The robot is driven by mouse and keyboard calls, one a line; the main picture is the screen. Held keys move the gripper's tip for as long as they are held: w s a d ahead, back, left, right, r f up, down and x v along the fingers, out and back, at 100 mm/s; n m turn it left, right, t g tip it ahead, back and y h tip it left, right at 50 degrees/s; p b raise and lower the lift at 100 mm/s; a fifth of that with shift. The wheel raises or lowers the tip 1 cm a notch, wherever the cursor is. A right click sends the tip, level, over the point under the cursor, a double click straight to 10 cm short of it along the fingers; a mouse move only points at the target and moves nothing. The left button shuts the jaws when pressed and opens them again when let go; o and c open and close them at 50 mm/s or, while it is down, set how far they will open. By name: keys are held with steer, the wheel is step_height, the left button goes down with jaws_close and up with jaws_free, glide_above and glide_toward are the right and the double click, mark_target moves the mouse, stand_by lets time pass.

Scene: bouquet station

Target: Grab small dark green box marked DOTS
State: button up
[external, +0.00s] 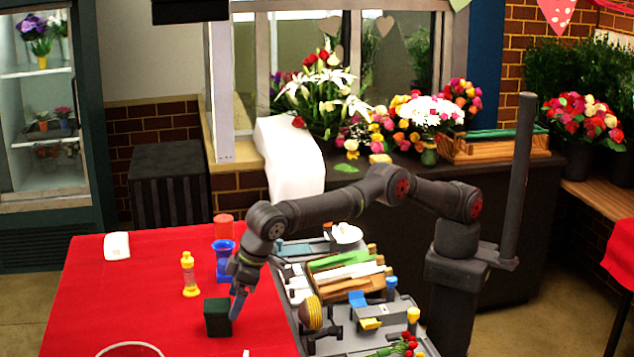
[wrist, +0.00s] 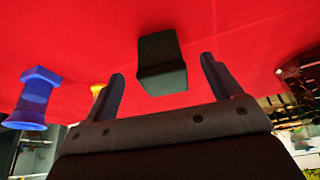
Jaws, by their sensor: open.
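A small dark green box (external: 217,317) stands on the red-covered table (external: 110,290) near its front right part. No DOTS marking is readable on it. In the wrist view the dark green box (wrist: 161,64) sits ahead of my gripper (wrist: 163,75), roughly centred between its two fingers. My gripper (external: 238,299) is open and empty. In the external view it comes down just to the right of the box. I cannot tell whether a finger touches it.
A blue vase (external: 223,262), a red cup (external: 224,227) and a yellow bottle (external: 189,274) stand behind the box. A white item (external: 117,245) lies at the back left. A cluttered tool tray (external: 345,325) is to the right. The table left of the box is mostly clear.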

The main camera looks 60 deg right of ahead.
mark_target(219, 318)
steer(key=x, duration=0.5)
steer(key=shift+s+d+f, duration=0.2)
steer(key=shift+d+f, duration=0.05)
steer(key=c, duration=1.1)
steer(key=shift+r, duration=0.1)
